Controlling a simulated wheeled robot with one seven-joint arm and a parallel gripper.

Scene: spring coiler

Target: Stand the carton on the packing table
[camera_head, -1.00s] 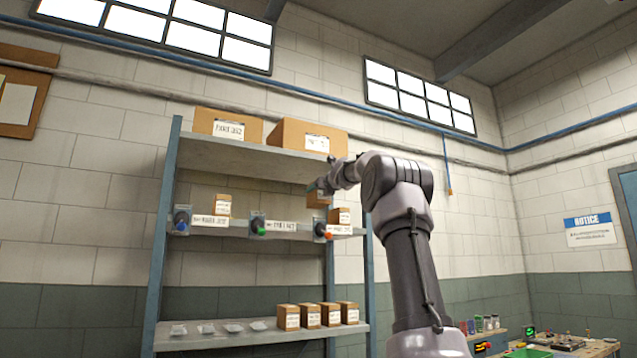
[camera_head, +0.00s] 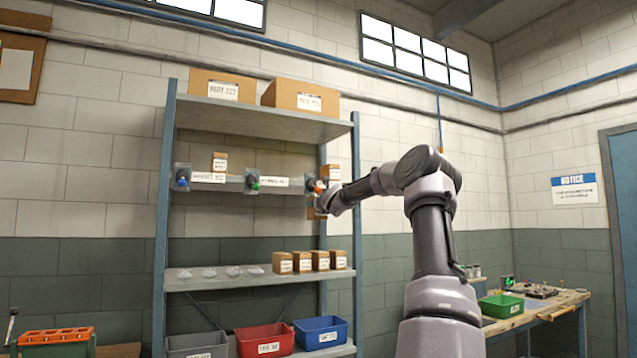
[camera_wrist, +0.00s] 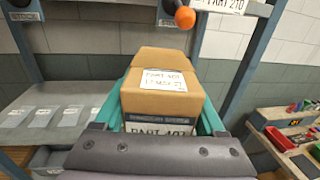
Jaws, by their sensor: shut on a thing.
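My gripper (camera_wrist: 165,112) is shut on a brown carton (camera_wrist: 152,62), with a green finger on each side of it. The carton has a white printed label on its upper face and another on the face nearer my wrist, partly hidden by the gripper body. In the head view my gripper (camera_head: 322,206) is in front of the rack's right side, just below the middle shelf's edge. Only a small part of the carton shows there. A wooden-topped table (camera_head: 565,300) stands at the right, away from the gripper; I cannot tell whether it is the packing table.
The blue-grey rack (camera_head: 162,230) holds large boxes on top and several small cartons (camera_head: 302,262) on a lower shelf. An orange knob (camera_wrist: 185,17) hangs close above the carton. Grey, red and blue bins (camera_head: 265,340) stand low. A green tray (camera_head: 501,306) is on the table.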

